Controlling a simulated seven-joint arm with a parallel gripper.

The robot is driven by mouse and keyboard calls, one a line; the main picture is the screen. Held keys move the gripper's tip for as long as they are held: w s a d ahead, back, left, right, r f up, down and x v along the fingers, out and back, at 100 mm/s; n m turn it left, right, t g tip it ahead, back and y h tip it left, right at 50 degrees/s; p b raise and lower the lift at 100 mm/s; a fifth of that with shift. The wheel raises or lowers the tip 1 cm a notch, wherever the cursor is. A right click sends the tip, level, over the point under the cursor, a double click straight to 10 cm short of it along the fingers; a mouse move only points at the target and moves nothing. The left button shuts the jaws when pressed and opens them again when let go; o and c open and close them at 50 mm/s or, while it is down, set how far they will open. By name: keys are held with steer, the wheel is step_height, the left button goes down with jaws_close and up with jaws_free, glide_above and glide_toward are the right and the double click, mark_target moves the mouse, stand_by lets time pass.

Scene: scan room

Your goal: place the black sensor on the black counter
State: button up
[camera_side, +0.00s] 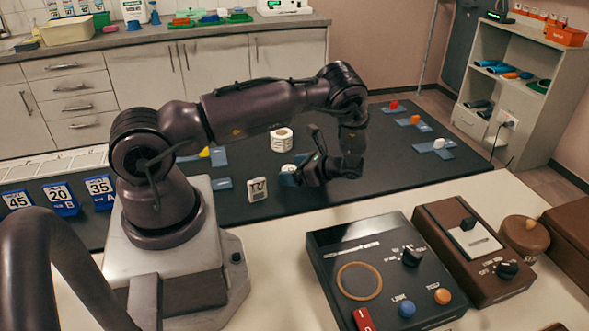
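The black counter (400,175) is the long, low, dark surface behind my arm's base. My gripper (312,172) is low over the middle of this counter, pointing down and to the left. Its dark fingers blend into the black surface, so I cannot tell whether they are open or shut, or whether they hold anything. I cannot make out a black sensor apart from the gripper and the counter. A white piece on a blue base (288,171) lies just left of the gripper, close to it or touching.
A white round block (281,140) and a small white marked block (257,189) stand nearby. Several blue pads with small pieces lie at the right. Blue numbered stands (60,198) are at the left. A black control box (335,245) and a brown box (455,225) occupy the pale front table.

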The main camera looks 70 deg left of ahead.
steer(key=shift+r, duration=0.1)
steer(key=shift+w+d+r, duration=0.1)
steer(key=shift+w+d, duration=0.05)
steer(key=shift+w, duration=0.05)
steer(key=v, duration=1.1)
steer(key=shift+w+d, duration=0.1)
steer(key=shift+d, duration=0.05)
steer(key=s+d+r+n+t+h, duration=0.1)
steer(key=d+r+n+t+h, duration=0.3)
steer(key=r, duration=0.7)
steer(key=s+d+r+n+t+h, duration=0.1)
steer(key=d+r+t+h, duration=0.3)
steer(key=r, duration=0.7)
steer(key=s+d+r+n+t, duration=0.2)
steer(key=s+d+r+t, duration=0.1)
steer(key=s, duration=0.4)
steer(key=s+d+r+n+t+h, duration=0.1)
steer(key=s+d+r+n+t, duration=0.1)
steer(key=s+d+r+t, duration=0.2)
steer(key=s+d+r, duration=0.2)
steer(key=s+d, duration=0.2)
steer(key=shift+d, duration=0.25)
